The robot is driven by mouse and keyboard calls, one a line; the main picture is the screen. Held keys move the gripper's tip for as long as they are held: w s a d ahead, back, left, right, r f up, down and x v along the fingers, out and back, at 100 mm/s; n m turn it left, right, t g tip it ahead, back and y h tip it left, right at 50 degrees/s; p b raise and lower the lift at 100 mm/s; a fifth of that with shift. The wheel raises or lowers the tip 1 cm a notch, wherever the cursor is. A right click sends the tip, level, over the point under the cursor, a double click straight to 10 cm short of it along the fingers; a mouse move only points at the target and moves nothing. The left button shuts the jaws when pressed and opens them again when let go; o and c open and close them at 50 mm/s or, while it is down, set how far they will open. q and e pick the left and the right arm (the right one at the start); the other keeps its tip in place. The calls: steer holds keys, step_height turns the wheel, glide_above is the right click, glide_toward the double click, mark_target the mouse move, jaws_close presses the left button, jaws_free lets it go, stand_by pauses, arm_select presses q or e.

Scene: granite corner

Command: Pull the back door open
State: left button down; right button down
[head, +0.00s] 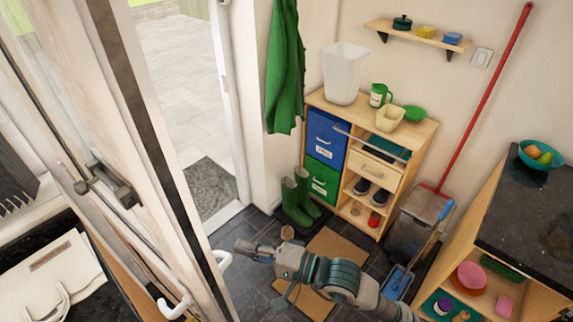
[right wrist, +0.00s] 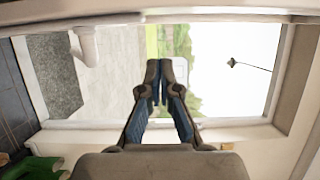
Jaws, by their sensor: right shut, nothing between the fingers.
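The back door (head: 165,215) stands open in the left of the head view, seen nearly edge-on, with the paved outside showing past it. A white lever handle (head: 222,260) sticks out on the right side of its edge, and another white handle (head: 172,308) on the left side. My right gripper (head: 242,247) is shut and empty, just right of the nearer-to-doorway handle; I cannot tell whether they touch. In the right wrist view its fingers (right wrist: 160,75) are together before the bright opening, with a white handle-like part (right wrist: 86,45) at upper left. My left gripper is not in view.
Green boots (head: 297,195) stand beside the doorway. A wooden shelf unit (head: 420,135) stands against the wall, and a dark-topped counter (head: 530,220) is at right.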

steer(key=v, duration=1.2)
steer(key=shift+w, duration=0.15)
